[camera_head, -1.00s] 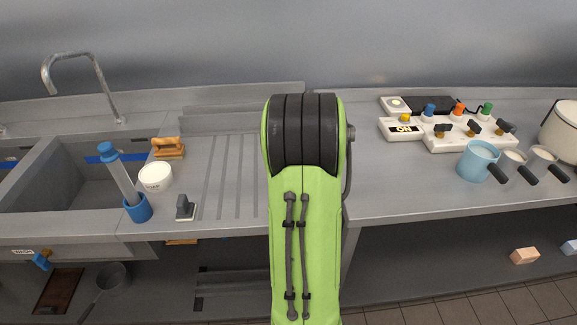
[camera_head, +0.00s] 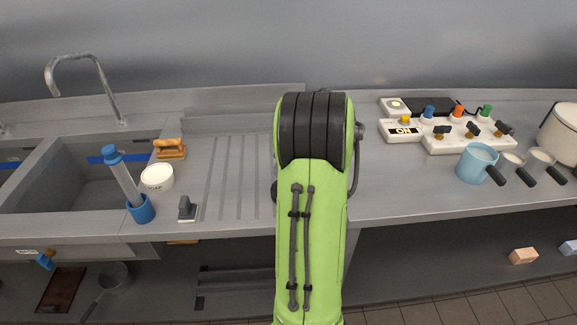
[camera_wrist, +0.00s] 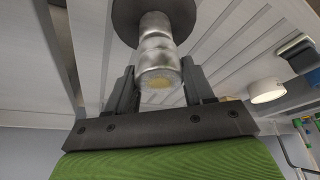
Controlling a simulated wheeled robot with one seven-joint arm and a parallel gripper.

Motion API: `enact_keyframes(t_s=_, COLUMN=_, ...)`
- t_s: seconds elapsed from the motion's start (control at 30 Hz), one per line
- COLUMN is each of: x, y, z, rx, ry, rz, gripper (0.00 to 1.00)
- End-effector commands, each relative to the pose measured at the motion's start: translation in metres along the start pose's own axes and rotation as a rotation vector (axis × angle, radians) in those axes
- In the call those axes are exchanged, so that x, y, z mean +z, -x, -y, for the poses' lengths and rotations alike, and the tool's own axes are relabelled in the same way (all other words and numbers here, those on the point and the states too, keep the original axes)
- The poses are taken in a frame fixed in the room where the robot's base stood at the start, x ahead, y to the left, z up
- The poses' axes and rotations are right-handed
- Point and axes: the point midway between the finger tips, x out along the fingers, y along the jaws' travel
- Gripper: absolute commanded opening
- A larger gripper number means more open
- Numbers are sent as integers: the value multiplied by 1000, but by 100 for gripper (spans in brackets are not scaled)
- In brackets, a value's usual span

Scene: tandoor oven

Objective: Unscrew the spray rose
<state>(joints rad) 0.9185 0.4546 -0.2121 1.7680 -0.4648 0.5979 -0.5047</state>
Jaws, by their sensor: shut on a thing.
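In the wrist view, a ridged, silvery metal cylinder (camera_wrist: 157,52) with a pale yellowish near end stands between my fingers, and a dark round disc (camera_wrist: 150,14) is at its far end. I take this piece for the spray rose, but cannot tell exactly where its parts meet. My gripper (camera_wrist: 160,88) is shut on it, one dark finger on each side. Whether it is still threaded onto something is not clear. In the head view, my green arm hides the gripper and the rose.
The grooved draining board (camera_head: 222,170) lies left of my arm, beside the sink (camera_head: 65,190) with its tap (camera_head: 85,62). A soap cup (camera_head: 157,178) and a blue-based tube (camera_head: 127,185) stand near the sink. A control panel (camera_head: 465,135) and blue mug (camera_head: 477,164) are at right.

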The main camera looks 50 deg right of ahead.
Motion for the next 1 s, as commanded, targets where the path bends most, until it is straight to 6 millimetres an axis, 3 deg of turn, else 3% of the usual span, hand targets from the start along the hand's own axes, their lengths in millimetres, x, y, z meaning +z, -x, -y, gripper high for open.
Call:
enact_keyframes(t_s=0.6, x=-12, y=28, z=0, rx=1, ry=-1, rz=-1, gripper=10)
enact_keyframes(t_s=1.0, x=-12, y=28, z=0, rx=1, ry=-1, rz=0, gripper=10)
